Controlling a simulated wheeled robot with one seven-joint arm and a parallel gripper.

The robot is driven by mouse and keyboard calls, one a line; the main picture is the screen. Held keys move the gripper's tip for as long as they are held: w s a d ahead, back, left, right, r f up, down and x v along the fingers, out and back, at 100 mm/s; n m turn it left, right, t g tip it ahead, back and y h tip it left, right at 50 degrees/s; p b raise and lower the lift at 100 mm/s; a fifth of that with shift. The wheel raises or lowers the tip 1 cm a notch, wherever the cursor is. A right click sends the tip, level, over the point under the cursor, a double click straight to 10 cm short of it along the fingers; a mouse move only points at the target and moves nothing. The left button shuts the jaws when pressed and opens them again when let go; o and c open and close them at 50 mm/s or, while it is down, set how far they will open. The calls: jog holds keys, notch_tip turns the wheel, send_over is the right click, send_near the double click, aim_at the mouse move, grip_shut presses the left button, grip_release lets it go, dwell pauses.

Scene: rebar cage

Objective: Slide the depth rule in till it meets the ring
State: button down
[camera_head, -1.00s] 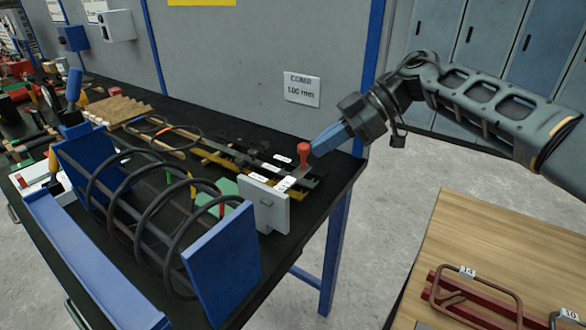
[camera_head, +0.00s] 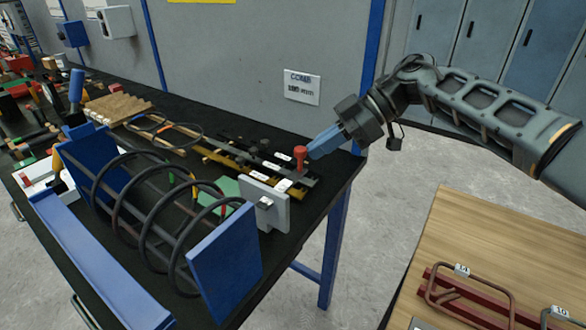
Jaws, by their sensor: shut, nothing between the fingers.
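A red knob (camera_head: 300,156) stands up at the right end of a dark slide with white labels (camera_head: 284,184), at the bench's right end. I take this slide to be the depth rule. My gripper (camera_head: 312,153), with blue fingers, is shut and empty, its tips against or just beside the knob's right side; contact is unclear. The rebar cage (camera_head: 150,215) has several dark rings between two blue end plates (camera_head: 225,265). A light plate with a small stub (camera_head: 264,205) stands between the cage and the slide. Where the rule's far end lies relative to a ring is hidden.
A wall sign reading COMB (camera_head: 302,87) is behind the slide; its number is blurred. Yellow and wooden strips lie left of the slide.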

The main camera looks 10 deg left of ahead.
jog(key=shift+s+a+p, duration=0.2)
jog(key=shift+s+p, duration=0.3)
jog(key=shift+p, duration=0.3)
jog(key=shift+s+a+p, duration=0.2)
jog(key=shift+s+p, duration=0.3)
jog(key=shift+p, duration=0.3)
dwell(0.7)
jog(key=shift+w+d+r+b, duration=0.3)
jog(key=shift+w+r, duration=0.25)
jog(key=shift+w, duration=0.2)
jog(key=shift+w+d+r+b, duration=0.15)
jog(key=shift+w+d+r, duration=0.15)
jog(key=shift+w+r, duration=0.3)
jog(key=shift+f, duration=0.15)
